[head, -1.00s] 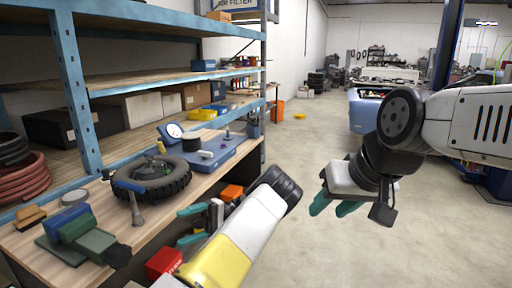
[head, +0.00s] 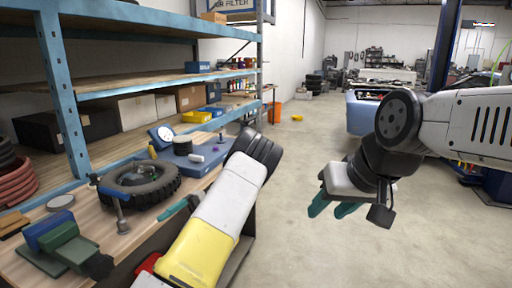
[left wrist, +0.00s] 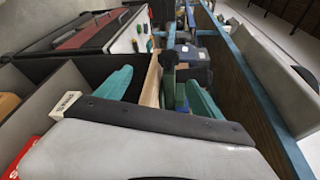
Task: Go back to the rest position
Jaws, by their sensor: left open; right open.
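My left gripper mostly hides behind my own yellow and white forearm in the head view, where one teal finger (head: 176,211) shows beside the bench. In the left wrist view, the left gripper (left wrist: 158,90) has its two teal fingers spread apart, with nothing seen held between them. My right gripper (head: 333,208) hangs over open floor at the right of the head view. Its teal fingers point down, apart and empty.
The wooden bench (head: 92,222) at left holds a black tire (head: 145,194), a blue scale (head: 205,158) and a green vise (head: 68,250). A blue-framed shelf (head: 63,95) stands behind. A red box (left wrist: 57,112) shows close to my left gripper. Concrete floor (head: 300,170) is clear at centre.

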